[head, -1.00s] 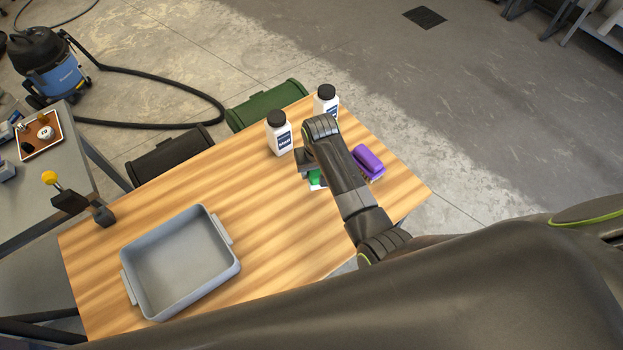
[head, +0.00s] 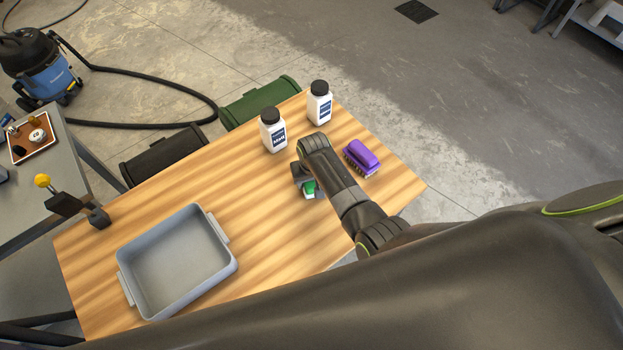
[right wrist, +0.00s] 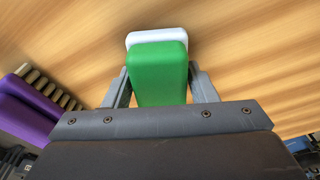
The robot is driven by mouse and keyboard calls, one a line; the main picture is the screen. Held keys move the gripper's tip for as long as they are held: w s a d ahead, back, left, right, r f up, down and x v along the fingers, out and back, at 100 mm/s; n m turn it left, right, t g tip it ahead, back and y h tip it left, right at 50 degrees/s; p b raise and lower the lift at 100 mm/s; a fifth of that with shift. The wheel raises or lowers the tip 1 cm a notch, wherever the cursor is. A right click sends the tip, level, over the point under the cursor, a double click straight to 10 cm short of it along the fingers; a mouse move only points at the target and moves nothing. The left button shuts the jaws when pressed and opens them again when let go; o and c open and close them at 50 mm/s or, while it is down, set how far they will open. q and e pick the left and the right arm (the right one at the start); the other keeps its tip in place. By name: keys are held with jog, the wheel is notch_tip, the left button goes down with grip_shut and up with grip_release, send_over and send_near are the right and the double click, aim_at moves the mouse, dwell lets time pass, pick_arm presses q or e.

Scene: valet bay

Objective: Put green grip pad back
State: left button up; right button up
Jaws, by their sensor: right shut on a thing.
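The green grip pad (right wrist: 159,72) is between the two fingers of my right gripper (right wrist: 157,85) in the right wrist view, with a white layer (right wrist: 157,38) along its far side. In the head view my right gripper (head: 308,190) is over the wooden table, and only a small green part of the pad (head: 310,188) shows beside it. My arm hides the rest. I cannot tell whether the pad touches the table.
A purple brush (head: 361,157) lies right of my right arm. Two white bottles (head: 272,132) (head: 319,104) stand at the back edge. A grey tray (head: 232,262) sits at the front left. Green (head: 258,103) and black (head: 164,153) bins are behind the table. The table's middle is clear.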

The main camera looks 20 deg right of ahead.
aim_at(313, 182)
jog(key=shift+f, duration=0.2)
jog(key=o, duration=0.9)
jog(key=shift+o, duration=0.2)
jog(key=shift+r, duration=0.15)
jog(key=shift+r, duration=0.2)
notch_tip(313, 182, up, 12)
jog(key=s, duration=0.1)
jog(key=shift+s+f+p, duration=0.15)
jog(key=shift+s+p, duration=0.1)
jog(key=shift+p, duration=0.05)
